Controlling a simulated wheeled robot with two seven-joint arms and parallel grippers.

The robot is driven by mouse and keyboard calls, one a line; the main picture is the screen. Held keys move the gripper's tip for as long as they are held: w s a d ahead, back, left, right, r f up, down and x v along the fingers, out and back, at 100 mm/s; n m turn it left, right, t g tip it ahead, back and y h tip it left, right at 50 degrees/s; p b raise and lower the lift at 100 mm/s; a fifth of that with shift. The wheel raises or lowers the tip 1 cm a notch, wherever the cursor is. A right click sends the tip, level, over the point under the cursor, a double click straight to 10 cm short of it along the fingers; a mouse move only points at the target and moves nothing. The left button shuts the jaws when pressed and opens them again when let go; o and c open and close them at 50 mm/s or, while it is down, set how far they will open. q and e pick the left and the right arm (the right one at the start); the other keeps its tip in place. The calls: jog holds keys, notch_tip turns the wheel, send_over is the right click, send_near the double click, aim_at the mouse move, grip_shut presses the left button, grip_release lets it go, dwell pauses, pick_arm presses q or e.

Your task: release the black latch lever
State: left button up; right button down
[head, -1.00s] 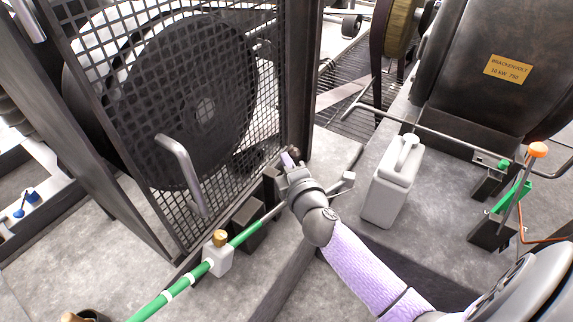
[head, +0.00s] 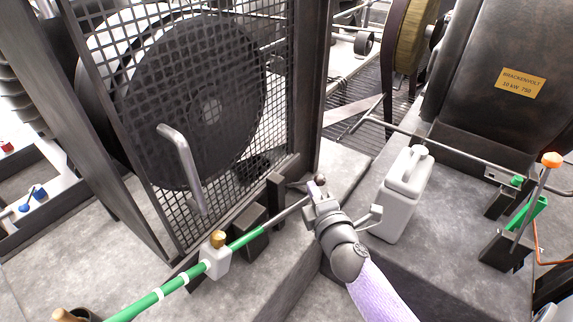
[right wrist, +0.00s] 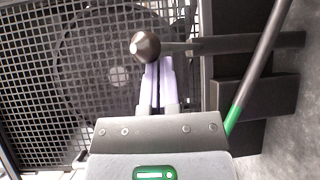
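The black latch lever (right wrist: 180,47) ends in a round dark knob (right wrist: 146,45) in the right wrist view. Its bar runs right to a dark post beside the mesh guard. In the head view the knob (head: 321,179) shows small, at the guard's lower right corner. My right gripper (right wrist: 156,62) has its two pale lilac fingers close together. Their tips lie right at the lever beside the knob, partly hidden by it; I cannot tell whether they touch. In the head view my right gripper (head: 314,190) is at the lever's knob end. My left gripper is not in view.
The mesh guard (head: 280,110) with a bent grey handle (head: 180,160) covers a large dark wheel. A green rod (head: 165,290) runs along the ledge in front. A white canister (head: 402,205) stands close right of my right gripper. An orange-knobbed lever (head: 551,160) stands far right.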

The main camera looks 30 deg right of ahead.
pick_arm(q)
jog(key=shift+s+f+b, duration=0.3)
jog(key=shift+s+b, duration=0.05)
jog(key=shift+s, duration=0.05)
pick_arm(e)
jog(key=shift+s+d+f, duration=0.1)
jog(key=shift+s+f, duration=0.15)
jog(key=shift+f, duration=0.2)
jog(key=shift+s+d+f, duration=0.1)
jog(key=shift+s+f, duration=0.1)
jog(key=shift+f, duration=0.2)
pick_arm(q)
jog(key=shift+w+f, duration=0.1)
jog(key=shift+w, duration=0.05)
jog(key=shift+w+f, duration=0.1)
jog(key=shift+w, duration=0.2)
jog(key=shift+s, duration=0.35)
